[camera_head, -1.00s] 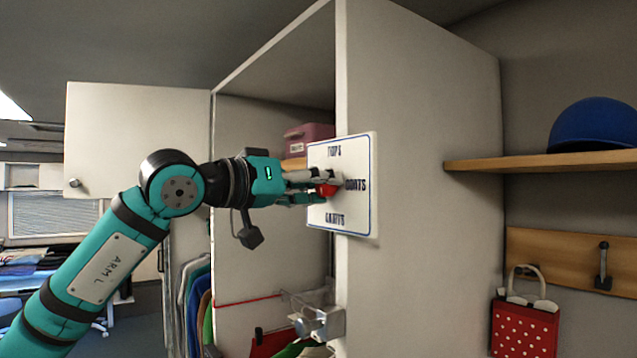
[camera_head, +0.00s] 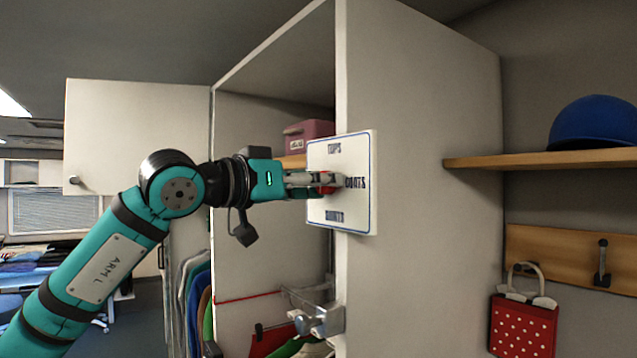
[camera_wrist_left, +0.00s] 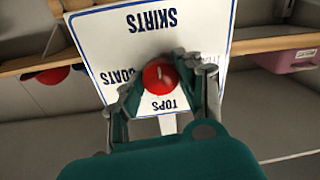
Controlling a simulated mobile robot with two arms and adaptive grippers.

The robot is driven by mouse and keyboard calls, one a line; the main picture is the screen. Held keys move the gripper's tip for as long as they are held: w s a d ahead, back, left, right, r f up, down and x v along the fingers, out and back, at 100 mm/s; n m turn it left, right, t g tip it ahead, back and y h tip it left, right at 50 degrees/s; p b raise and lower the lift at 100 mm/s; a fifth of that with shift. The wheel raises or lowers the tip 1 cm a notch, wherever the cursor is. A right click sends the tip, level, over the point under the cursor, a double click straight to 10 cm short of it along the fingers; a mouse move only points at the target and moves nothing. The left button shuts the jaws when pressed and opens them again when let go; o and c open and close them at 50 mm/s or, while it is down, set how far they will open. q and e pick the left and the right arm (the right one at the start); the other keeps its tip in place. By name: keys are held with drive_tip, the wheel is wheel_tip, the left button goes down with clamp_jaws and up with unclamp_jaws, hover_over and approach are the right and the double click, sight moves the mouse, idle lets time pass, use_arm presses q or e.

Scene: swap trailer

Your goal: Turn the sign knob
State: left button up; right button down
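A white sign (camera_head: 355,215) with a blue border and the words TOPS, COATS and SKIRTS is on the front edge of the cabinet panel. The round red knob (camera_head: 327,190) sits at its middle, partly hidden by my fingers in the head view. In the left wrist view the sign is upside down, and the knob (camera_wrist_left: 158,77) shows a short, pale, near-upright mark. My left gripper (camera_head: 322,183) has its fingers on either side of the knob and looks closed on it. My right gripper is not in view.
An open cabinet door (camera_head: 135,140) stands behind my left arm. Clothes hang inside the cabinet below a pink box (camera_head: 308,133). At right are a wooden shelf (camera_head: 550,160) with a blue cap (camera_head: 595,123) and a red dotted bag (camera_head: 523,325) on the wall.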

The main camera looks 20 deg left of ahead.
use_arm(q)
drive_tip(key=o, duration=0.4)
drive_tip(key=v, duration=1.2)
